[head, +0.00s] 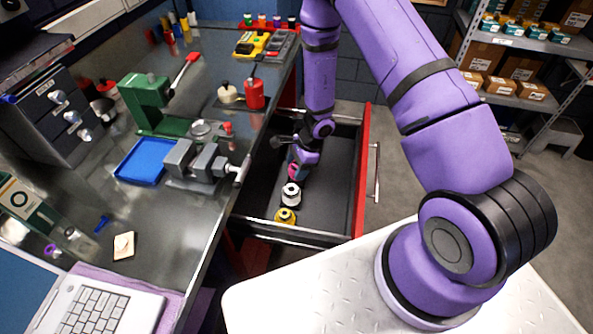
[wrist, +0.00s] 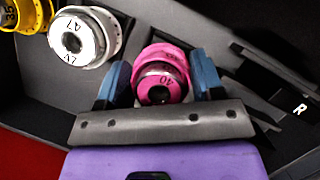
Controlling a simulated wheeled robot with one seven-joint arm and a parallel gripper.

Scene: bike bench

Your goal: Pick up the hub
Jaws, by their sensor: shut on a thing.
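In the head view my gripper (head: 298,167) is low inside the open drawer, and only part of the pink hub (head: 292,171) shows. In the head view the white hub (head: 290,194) and yellow hub (head: 285,216) stand nearer the drawer's front-left end.
The drawer (head: 328,213) has dark walls and a red front at right; its right half is clear floor. The metal bench at left holds a grey vise (head: 195,161), a blue tray (head: 145,161), a green press (head: 145,100) and a laptop (head: 95,305).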

